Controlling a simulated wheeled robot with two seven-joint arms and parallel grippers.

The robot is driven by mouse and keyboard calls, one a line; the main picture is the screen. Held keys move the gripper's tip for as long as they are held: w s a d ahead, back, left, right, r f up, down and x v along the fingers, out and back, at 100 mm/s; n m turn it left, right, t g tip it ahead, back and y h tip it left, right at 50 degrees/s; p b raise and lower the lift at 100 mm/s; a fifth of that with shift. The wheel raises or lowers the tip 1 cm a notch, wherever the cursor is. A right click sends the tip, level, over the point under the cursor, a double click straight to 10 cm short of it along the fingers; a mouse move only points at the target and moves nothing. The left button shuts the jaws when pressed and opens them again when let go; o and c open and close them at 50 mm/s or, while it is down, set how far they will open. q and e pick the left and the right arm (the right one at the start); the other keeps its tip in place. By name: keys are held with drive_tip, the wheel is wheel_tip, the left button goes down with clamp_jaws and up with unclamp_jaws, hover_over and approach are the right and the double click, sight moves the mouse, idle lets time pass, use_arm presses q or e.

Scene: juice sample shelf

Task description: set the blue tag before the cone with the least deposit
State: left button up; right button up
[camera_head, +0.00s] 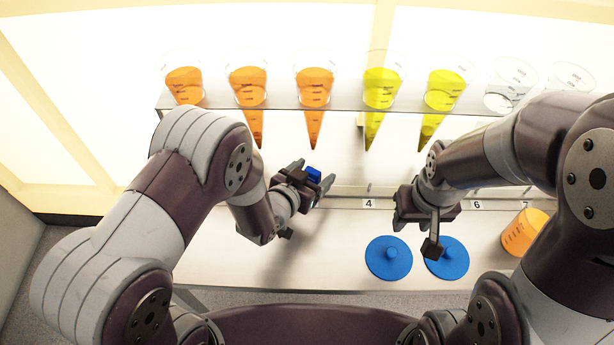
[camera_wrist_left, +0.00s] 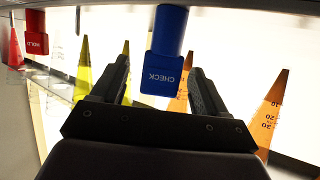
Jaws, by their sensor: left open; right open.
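The blue tag (camera_head: 314,174), lettered CHECK, shows upside down in the left wrist view (camera_wrist_left: 166,60). It sits between the fingers of my left gripper (camera_head: 312,177), which is open, with a gap seen on each side in the left wrist view. Cones hang in a rack: orange ones (camera_head: 248,85) on the left, yellow ones (camera_head: 381,88) in the middle, and clear-looking ones (camera_head: 505,95) on the right, partly behind my right arm. Deposit levels are too small to tell. My right gripper (camera_head: 420,195) is open and empty below the yellow cones.
A red tag (camera_wrist_left: 36,35) lettered HOLD shows in the left wrist view. A ledge with number labels (camera_head: 369,204) runs below the rack. Two blue knobbed discs (camera_head: 389,268) (camera_head: 447,268) and an orange cup (camera_head: 523,235) stand at front right. The front left shelf is clear.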

use_arm(q)
drive_tip(key=p+v, duration=0.2)
drive_tip(key=v, duration=1.1)
drive_tip(key=w+a+r+n+g+y+p, duration=0.2)
drive_tip(key=w+a+r+g+y+p, duration=0.15)
drive_tip(key=a+r+p, duration=0.2)
drive_tip(key=s+a+r+n+g+y+p, duration=0.3)
drive_tip(key=s+a+r+g, duration=0.3)
drive_tip(key=s+r+g, duration=0.1)
drive_tip(key=shift+s+a+r+n, duration=0.35)
drive_tip(key=shift+s+r+n, duration=0.05)
drive_tip(key=shift+s+r, duration=0.4)
drive_tip(key=shift+w, duration=0.1)
